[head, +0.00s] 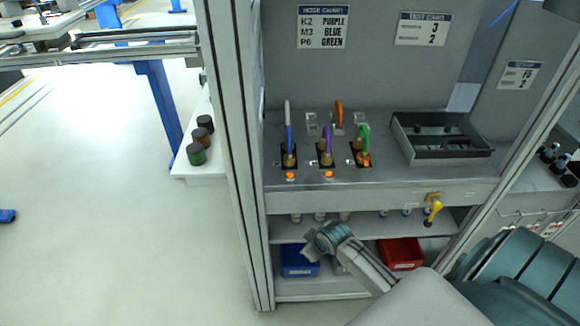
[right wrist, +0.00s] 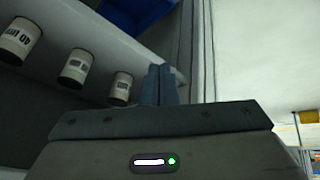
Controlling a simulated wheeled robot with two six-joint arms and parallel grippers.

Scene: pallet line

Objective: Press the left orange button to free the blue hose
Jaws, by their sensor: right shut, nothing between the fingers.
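In the head view the blue hose (head: 288,136) stands in the leftmost socket of the panel, its lower end in a brass fitting. The left orange button (head: 290,176) is on the panel just in front of it. A second orange button (head: 329,174) sits in front of the purple hose (head: 326,138). The green hose (head: 364,138) stands to the right. My right arm reaches in from the lower right, its wrist below the panel's front edge, lower than the buttons and apart from them. My right gripper (right wrist: 160,84) is shut and empty in the right wrist view. My left gripper is not in view.
An orange hose (head: 338,112) stands behind. A dark tray (head: 445,155) is on the panel's right. A yellow valve handle (head: 433,208) is on the front. Labelled white cylinders (right wrist: 75,67) are near my right gripper. A blue bin (head: 300,266) and red bin (head: 400,254) sit below.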

